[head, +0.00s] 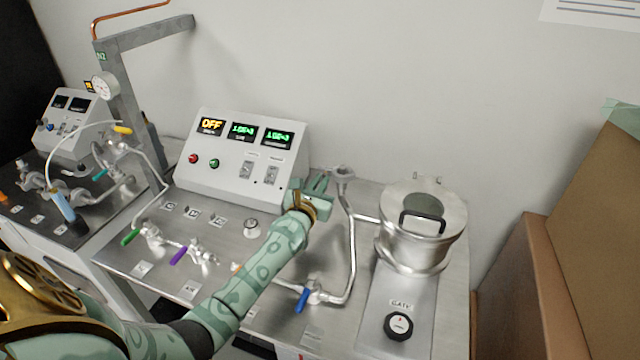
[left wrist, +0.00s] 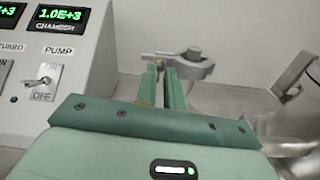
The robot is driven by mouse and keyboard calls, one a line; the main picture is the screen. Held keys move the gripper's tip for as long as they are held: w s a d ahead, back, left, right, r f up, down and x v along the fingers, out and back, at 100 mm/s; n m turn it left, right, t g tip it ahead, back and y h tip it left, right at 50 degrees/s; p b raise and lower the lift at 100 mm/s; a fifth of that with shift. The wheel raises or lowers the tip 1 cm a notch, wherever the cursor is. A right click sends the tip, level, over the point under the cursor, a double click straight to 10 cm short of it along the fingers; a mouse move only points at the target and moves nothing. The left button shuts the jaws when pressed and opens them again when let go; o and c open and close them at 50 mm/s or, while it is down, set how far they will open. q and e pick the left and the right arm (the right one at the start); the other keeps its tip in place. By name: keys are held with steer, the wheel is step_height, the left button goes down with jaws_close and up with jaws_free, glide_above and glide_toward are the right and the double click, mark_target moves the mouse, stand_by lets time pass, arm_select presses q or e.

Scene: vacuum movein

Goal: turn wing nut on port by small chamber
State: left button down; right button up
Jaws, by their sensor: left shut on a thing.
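The port (head: 343,173) is a small grey clamped flange on top of a steel pipe, left of the small steel chamber (head: 418,248). In the left wrist view the port's clamp (left wrist: 196,66) shows as a grey ring beyond the fingers, with the wing nut (left wrist: 158,57) on its left side. My left gripper (head: 321,180) is at the left of the port, its fingers pointing at the clamp. In the left wrist view the left gripper (left wrist: 160,75) is shut on the wing nut, which is mostly hidden between the fingertips. My right gripper is not in view.
The control box (head: 225,180) with displays and switches stands just left and behind my gripper. A blue-handled valve (head: 303,299) and a gate knob (head: 398,323) are in front. Cardboard boxes (head: 585,230) stand at the right. The wall is close behind.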

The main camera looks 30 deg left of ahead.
arm_select(q)
steer(key=shift+f, duration=0.1)
steer(key=c, duration=1.8)
jaws_free()
steer(key=p+v, duration=0.1)
steer(key=v, duration=1.5)
steer(key=shift+s+d, duration=0.15)
